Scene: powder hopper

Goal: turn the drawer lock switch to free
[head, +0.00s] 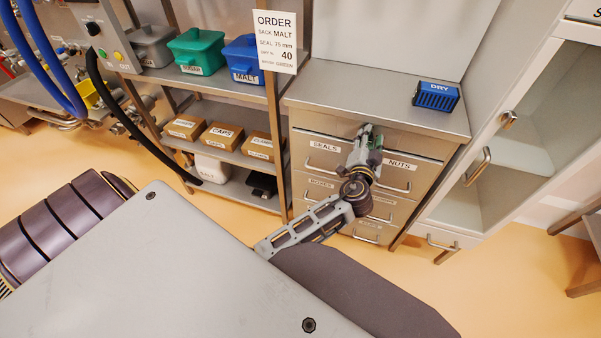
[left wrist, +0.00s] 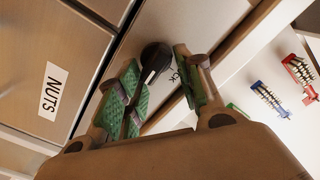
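The lock switch is a black round knob (left wrist: 155,57) on the steel cabinet front, beside printed lettering that reads "LOCK" in part. Which way the switch points is hard to tell. My left gripper (left wrist: 157,70) is open, with green pads on its fingers. In the left wrist view its fingertips stand on either side of the knob; whether they touch it I cannot tell. In the head view the left gripper (head: 370,134) is at the top of the drawer cabinet (head: 372,90) front, between the SEALS and NUTS labels, and hides the switch. My right gripper is not in view.
The NUTS drawer (head: 402,166) and SEALS drawer (head: 324,146) look shut. A blue DRY box (head: 436,96) stands on the cabinet top. A shelf with labelled boxes (head: 222,135) is to the left, and an open white cabinet (head: 515,150) to the right.

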